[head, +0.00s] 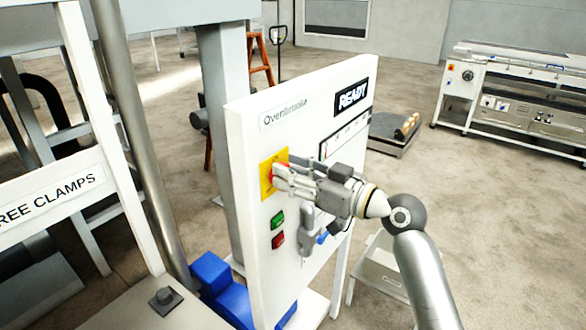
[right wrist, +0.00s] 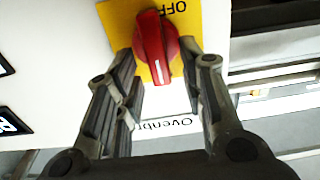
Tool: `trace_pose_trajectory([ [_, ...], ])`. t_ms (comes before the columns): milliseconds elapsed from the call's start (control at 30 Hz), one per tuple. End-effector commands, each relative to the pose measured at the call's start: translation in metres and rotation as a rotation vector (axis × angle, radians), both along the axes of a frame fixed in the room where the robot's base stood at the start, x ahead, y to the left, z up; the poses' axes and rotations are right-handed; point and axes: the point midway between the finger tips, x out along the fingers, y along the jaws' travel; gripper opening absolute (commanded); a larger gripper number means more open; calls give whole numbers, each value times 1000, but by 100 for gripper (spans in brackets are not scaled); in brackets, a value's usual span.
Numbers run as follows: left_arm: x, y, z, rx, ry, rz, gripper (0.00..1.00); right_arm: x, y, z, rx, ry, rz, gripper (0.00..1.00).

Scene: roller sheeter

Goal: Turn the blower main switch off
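The red rotary switch (right wrist: 154,47) sits on a yellow plate (head: 267,184) on the white panel's front. In the right wrist view the yellow plate (right wrist: 120,22) carries the word OFF, upside down, above the knob. The knob's grip bar stands nearly upright in that view, tilted slightly. My right gripper (head: 281,174) is at the switch, and in its wrist view the fingers (right wrist: 158,72) are apart, one on each side of the knob. Whether they touch it is hard to tell. In the head view the fingers hide most of the knob. My left gripper is not in view.
Below the switch are a green button (head: 278,220) and a red button (head: 278,240). The panel (head: 322,110) also carries a READY sign (head: 351,97) and a name label (head: 285,113). A grey post (head: 222,130) stands behind it. Open floor lies to the right.

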Motion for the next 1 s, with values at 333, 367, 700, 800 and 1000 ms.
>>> trace_pose_trajectory([
  [333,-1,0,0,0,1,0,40,0,0,0,0,0,0,13],
  [367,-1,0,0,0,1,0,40,0,0,0,0,0,0,10],
  [700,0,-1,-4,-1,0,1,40,0,0,-1,-7,-10,-1,0],
  [800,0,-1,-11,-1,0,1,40,-1,0,-3,-22,-31,-1,0],
  [1000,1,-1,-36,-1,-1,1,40,-2,0,-6,-86,-118,-1,0],
])
